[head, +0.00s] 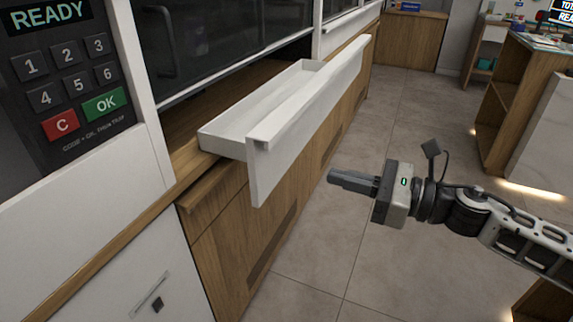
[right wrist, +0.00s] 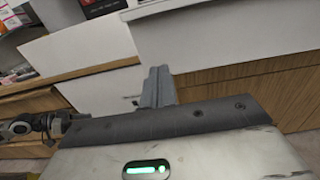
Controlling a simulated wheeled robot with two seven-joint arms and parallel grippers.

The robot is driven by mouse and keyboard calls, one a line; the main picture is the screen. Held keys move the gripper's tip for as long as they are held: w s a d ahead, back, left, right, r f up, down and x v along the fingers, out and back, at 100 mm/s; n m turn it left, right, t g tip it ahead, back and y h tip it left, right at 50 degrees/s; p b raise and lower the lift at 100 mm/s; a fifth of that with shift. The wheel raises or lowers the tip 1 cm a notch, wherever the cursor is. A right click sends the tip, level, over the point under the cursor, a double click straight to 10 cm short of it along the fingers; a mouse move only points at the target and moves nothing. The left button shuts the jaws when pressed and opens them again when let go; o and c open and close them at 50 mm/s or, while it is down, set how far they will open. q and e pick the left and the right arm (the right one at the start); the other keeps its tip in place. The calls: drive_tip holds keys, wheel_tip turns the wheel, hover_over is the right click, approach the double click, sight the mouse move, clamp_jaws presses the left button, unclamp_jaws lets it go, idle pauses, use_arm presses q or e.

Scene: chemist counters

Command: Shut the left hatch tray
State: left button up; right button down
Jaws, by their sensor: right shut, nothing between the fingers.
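The white hatch tray (head: 225,143) sticks out of the opening in the counter front in the head view. Its tall white front panel (head: 305,113) faces the aisle, and the part of the tray that shows is empty. My right gripper (head: 332,176) is shut and empty. It is apart from the panel, to its right in the picture, with its fingers pointing left toward the counter. The right wrist view shows the shut fingers (right wrist: 157,75) before white panels and wood; I cannot tell which panel is the tray's. My left gripper is not in view.
A keypad (head: 70,80) showing READY is at the left, above a white cabinet front (head: 130,265). Dark glass (head: 220,35) stands behind the tray. The grey tiled floor (head: 400,110) is clear beside the counter. A wooden counter (head: 515,95) stands at the right.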

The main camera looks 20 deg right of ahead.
sight(271, 159)
drive_tip(key=p+x, duration=0.1)
drive_tip(key=x, duration=0.8)
drive_tip(key=shift+w+r+p, duration=0.15)
drive_tip(key=shift+w+p, duration=0.1)
drive_tip(key=shift+p, duration=0.15)
drive_tip(key=shift+w+a, duration=0.45)
drive_tip(key=shift+a, duration=0.05)
drive_tip(key=shift+f, duration=0.2)
